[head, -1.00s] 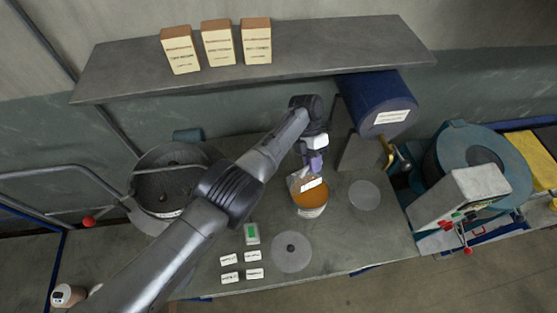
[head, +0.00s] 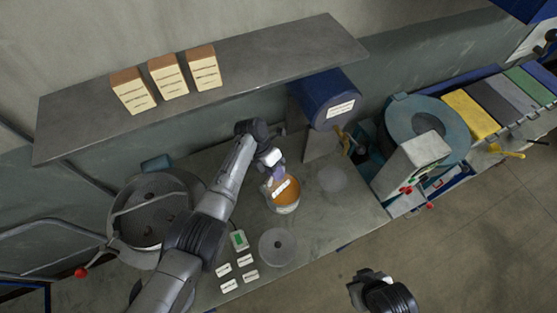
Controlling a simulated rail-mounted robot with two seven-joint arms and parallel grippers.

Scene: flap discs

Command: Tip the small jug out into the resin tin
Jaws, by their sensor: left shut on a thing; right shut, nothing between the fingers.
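The resin tin (head: 287,208) stands on the grey bench, with an orange surface showing inside its rim. My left gripper (head: 277,174) is directly behind and above the tin, shut on the small jug. The jug (head: 281,187) is small in the view and mostly hidden by the gripper; a pale label shows over the tin's opening. The jug looks tilted over the tin, but I cannot tell whether anything is flowing. My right gripper (head: 370,276) is shut and empty, in front of the bench over the floor.
A grey disc (head: 278,247), several white labels (head: 229,285) and a small green-screen device (head: 238,240) lie in front of the tin. A round drum (head: 150,205) stands left, a blue drum (head: 328,100) behind. A shelf (head: 270,62) with three boxes overhangs the bench.

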